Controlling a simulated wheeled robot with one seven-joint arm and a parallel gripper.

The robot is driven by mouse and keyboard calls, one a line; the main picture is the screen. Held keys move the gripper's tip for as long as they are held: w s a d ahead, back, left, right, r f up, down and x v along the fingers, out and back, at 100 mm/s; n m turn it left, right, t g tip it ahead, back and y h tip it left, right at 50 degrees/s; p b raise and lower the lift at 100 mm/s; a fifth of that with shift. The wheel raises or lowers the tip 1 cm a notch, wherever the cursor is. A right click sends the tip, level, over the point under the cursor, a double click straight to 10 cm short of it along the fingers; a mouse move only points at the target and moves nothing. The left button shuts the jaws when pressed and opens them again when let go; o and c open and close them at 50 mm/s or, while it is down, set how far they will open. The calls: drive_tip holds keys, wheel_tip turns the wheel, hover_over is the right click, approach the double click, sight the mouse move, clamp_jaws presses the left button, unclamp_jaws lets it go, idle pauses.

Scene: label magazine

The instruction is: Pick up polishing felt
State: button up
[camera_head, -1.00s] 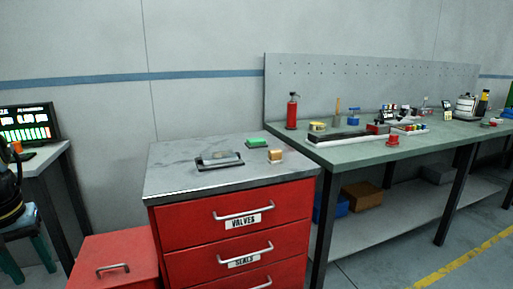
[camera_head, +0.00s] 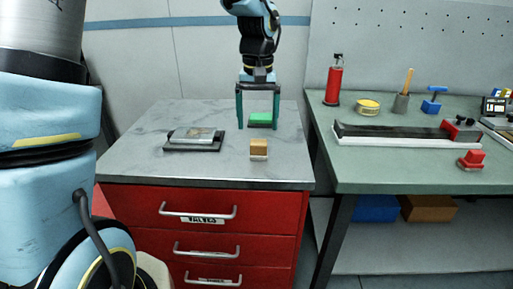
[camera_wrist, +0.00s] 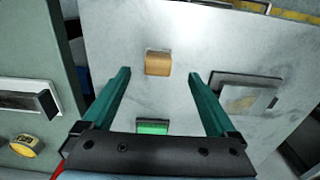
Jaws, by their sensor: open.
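No label marks the polishing felt. A green block (camera_head: 260,119) with a dark underside lies toward the back of the grey cabinet top; it also shows in the wrist view (camera_wrist: 152,127), partly cut off by my gripper's crossbar. A tan block (camera_head: 259,147) with a pale base sits nearer the front edge, and in the wrist view it (camera_wrist: 158,63) lies beyond the fingertips. I cannot tell which is the felt. My gripper (camera_head: 258,126) is open and empty, fingers down, framing the green block in the head view. Its fingers (camera_wrist: 158,74) show wide apart; their height is unclear.
A grey plate on a dark tray (camera_head: 168,147) lies left on the cabinet top (camera_head: 130,160). The green workbench (camera_head: 380,177) stands right, across a narrow gap, with a red bottle (camera_head: 333,82), a yellow tin (camera_head: 368,107) and a long dark stone (camera_head: 395,134). Marble-like top around the blocks is clear.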

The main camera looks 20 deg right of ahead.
sight(259, 141)
drive_tip(key=shift+d+f, duration=0.25)
drive_tip(key=shift+f, duration=0.3)
drive_tip(key=shift+d+f, duration=0.2)
drive_tip(key=shift+f, duration=0.3)
drive_tip(key=shift+w+a+f+p, duration=0.15)
drive_tip(key=shift+f+p, duration=0.4)
drive_tip(key=shift+f, duration=0.85)
drive_tip(key=shift+w+d+f+p, duration=0.1)
drive_tip(key=shift+w+f+p, duration=0.3)
drive_tip(key=shift+f, duration=1)
drive_tip(key=shift+s, duration=0.15)
drive_tip(key=c, duration=1.5)
